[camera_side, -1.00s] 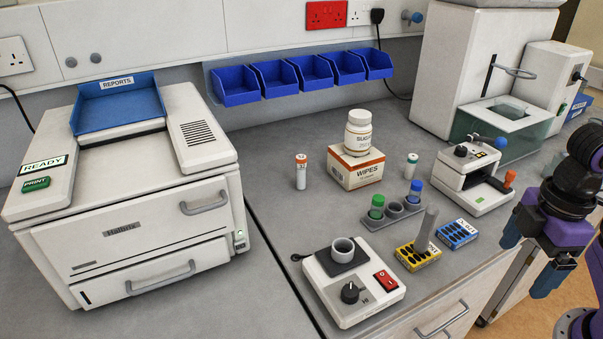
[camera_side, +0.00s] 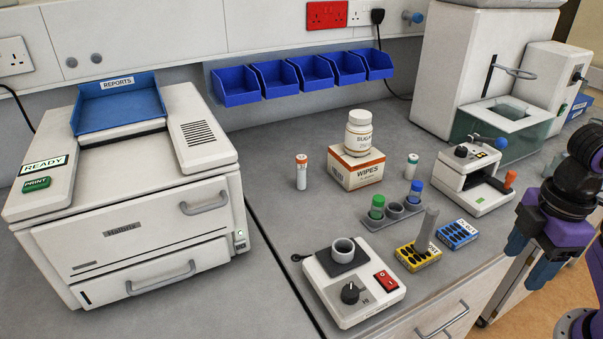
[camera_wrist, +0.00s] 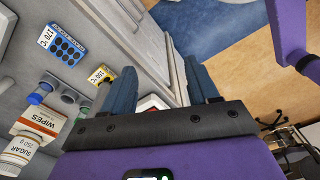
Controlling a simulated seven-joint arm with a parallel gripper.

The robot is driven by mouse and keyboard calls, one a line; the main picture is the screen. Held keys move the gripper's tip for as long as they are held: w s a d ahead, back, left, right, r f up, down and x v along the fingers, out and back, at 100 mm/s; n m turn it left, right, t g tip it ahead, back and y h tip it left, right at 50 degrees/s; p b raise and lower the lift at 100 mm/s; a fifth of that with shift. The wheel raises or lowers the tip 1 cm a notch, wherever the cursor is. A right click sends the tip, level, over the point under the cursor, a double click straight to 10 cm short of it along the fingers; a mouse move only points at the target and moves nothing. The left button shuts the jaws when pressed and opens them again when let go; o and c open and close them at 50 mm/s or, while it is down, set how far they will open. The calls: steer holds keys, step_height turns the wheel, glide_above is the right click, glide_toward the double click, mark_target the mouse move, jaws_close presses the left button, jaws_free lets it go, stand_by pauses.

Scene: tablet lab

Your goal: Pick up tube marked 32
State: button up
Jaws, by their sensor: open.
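No marking 32 is legible on any tube. A green-capped tube (camera_side: 377,207) and a blue-capped tube (camera_side: 415,191) stand in a grey rack (camera_side: 370,225). My gripper (camera_side: 530,258) is open and empty at the right, beyond the bench's front edge and apart from all tubes. In the wrist view, its two blue fingers (camera_wrist: 162,80) are spread with nothing between them.
A yellow block (camera_side: 418,258) with a grey upright piece and a blue block (camera_side: 457,234) lie near the front edge. A white device with a cup (camera_side: 352,285) stands nearby. A wipes box (camera_side: 356,170) carries a sugar jar (camera_side: 358,133). Clear bench lies left of the rack.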

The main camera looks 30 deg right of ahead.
steer(key=w+a+f+m+t+y, duration=0.1)
steer(key=w+a+m+t+y, duration=0.15)
steer(key=w+a, duration=0.7)
steer(key=w+a+f+m+t+y, duration=0.2)
steer(key=w+a+m+y, duration=0.1)
steer(key=w+a, duration=0.6)
steer(key=m+t+h, duration=0.6)
steer(key=m+t, duration=0.2)
steer(key=t, duration=0.1)
glide_toward(305, 163)
steer(key=shift+n, duration=0.25)
steer(key=x, duration=0.8)
steer(key=shift+w, duration=0.1)
steer(key=shift+x, duration=2.65)
steer(key=shift+a+f, duration=0.1)
steer(key=c, duration=1)
